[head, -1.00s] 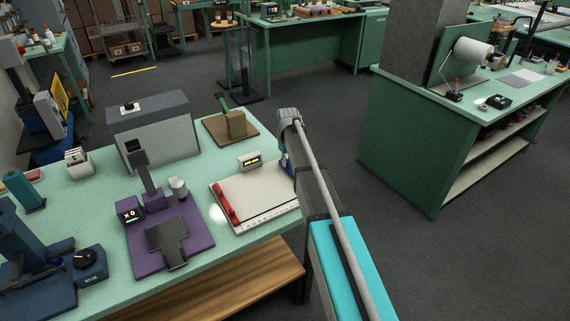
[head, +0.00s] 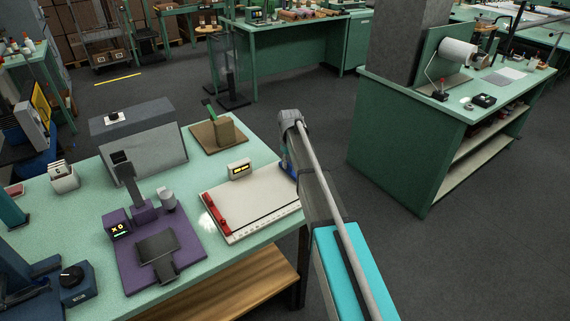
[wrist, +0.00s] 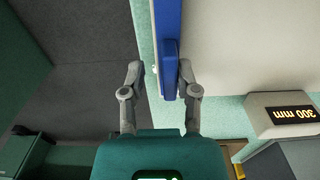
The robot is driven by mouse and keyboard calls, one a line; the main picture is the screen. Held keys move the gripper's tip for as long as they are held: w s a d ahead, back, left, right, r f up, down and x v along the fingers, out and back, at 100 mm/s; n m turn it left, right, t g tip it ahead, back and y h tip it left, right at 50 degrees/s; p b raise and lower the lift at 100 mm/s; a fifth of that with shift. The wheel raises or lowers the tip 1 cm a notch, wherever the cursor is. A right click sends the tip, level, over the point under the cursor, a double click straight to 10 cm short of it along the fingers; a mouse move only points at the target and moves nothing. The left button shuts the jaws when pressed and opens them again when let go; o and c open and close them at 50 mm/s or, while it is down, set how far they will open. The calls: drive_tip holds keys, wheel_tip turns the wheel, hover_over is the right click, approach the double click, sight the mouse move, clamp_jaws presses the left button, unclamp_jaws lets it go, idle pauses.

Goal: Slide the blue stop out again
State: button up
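The blue stop (wrist: 170,70) is a long bar with a raised tab along the edge of a pale board in the wrist view. In the head view only a bit of blue (head: 291,168) shows at the board's right end, mostly behind my arm. My gripper (wrist: 162,66) is open, with one finger on each side of the tab. The right finger is close to the tab, and a gap shows on the left. I cannot tell whether it touches. The pale board (head: 262,203) has a red bar (head: 216,212) at its left end and a scale along its front.
A display (wrist: 293,114) reading 300 mm stands at the board's back. A purple device (head: 185,250) sits left of the board, and a wooden block (head: 222,130) on a brown base stands behind. Open floor (head: 330,120) lies right of the green bench, before another bench (head: 415,150).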

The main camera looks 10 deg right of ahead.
drive_tip(key=shift+o, duration=0.6)
drive_tip(key=shift+s+a, duration=0.15)
drive_tip(key=shift+r, duration=0.1)
